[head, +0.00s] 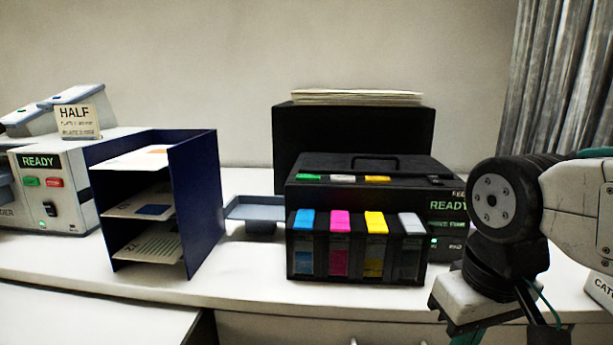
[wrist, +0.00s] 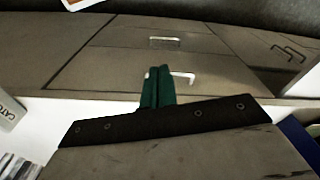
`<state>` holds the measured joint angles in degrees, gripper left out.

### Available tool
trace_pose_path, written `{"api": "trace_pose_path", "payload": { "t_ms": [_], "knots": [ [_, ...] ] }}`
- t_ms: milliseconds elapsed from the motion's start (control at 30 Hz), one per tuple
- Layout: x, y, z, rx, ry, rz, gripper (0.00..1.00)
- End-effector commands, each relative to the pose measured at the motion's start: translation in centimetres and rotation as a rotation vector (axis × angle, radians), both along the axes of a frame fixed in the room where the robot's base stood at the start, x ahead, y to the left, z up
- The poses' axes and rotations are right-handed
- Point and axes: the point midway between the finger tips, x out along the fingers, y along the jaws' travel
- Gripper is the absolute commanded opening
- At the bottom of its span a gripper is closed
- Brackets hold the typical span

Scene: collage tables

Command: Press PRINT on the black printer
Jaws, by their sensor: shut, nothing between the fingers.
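The black printer (head: 360,168) stands on the white counter in the middle of the head view, with paper on its raised back. Green (head: 309,177), white (head: 343,178) and yellow (head: 377,178) buttons sit on its top front edge; I cannot read their labels. Its panel (head: 448,206) at the right shows READY, partly hidden by my arm. Cyan, magenta, yellow and grey cartridges (head: 357,222) line its front. My gripper (wrist: 158,72) is shut and empty, its green fingers over the drawer fronts in the wrist view. In the head view it is low at the right, its tips out of frame.
A blue paper rack (head: 198,195) and a grey tray (head: 256,210) stand left of the printer. A white machine (head: 70,215) with green and red buttons is farther left. Drawers (wrist: 165,72) with handles lie below the counter edge. A curtain (head: 565,75) hangs at the right.

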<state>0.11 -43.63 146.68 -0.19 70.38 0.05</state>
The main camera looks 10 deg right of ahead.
Motion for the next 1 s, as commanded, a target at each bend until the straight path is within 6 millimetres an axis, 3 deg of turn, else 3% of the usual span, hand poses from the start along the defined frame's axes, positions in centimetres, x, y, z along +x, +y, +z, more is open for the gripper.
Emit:
{"api": "trace_pose_path", "payload": {
  "t_ms": [667,767,867,1000],
  "knots": [
    [0.4,0.3,-0.6,-0.001,0.037,0.015,0.0],
    [2.2,0.7,0.0,0.003,0.058,0.028,0.0],
    [5.9,1.5,1.7,0.018,0.04,0.033,0.0],
    [12.3,3.1,4.5,0.053,-0.031,0.0,0.0]
  ]
}}
